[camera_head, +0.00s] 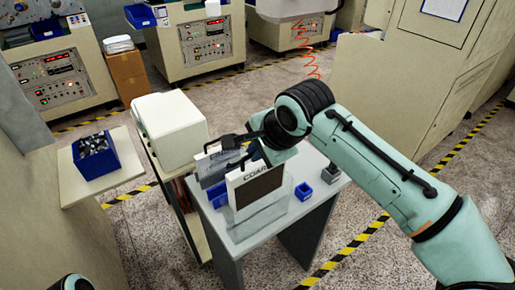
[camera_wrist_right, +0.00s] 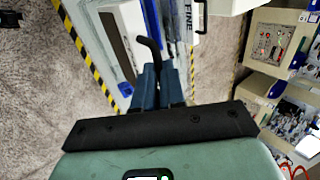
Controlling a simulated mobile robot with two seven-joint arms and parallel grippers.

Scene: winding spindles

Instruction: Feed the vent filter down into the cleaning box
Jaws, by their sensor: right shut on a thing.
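A pale box with a brown front panel and a label starting "COAR" (camera_head: 258,190) stands on the grey table. It also shows in the right wrist view (camera_wrist_right: 118,42). A grey panel-like piece (camera_head: 211,168) is just left of it. A "FINE" label (camera_wrist_right: 187,16) shows in the right wrist view. Which part is the cleaning box I cannot tell for sure. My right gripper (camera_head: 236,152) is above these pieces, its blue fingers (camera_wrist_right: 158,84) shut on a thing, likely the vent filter. The arm and fingers hide much of it. My left gripper is not in view.
A white box (camera_head: 168,128) stands left of the table. A blue bin of metal parts (camera_head: 95,156) sits on a side shelf. Machine cabinets (camera_head: 203,45) stand behind.

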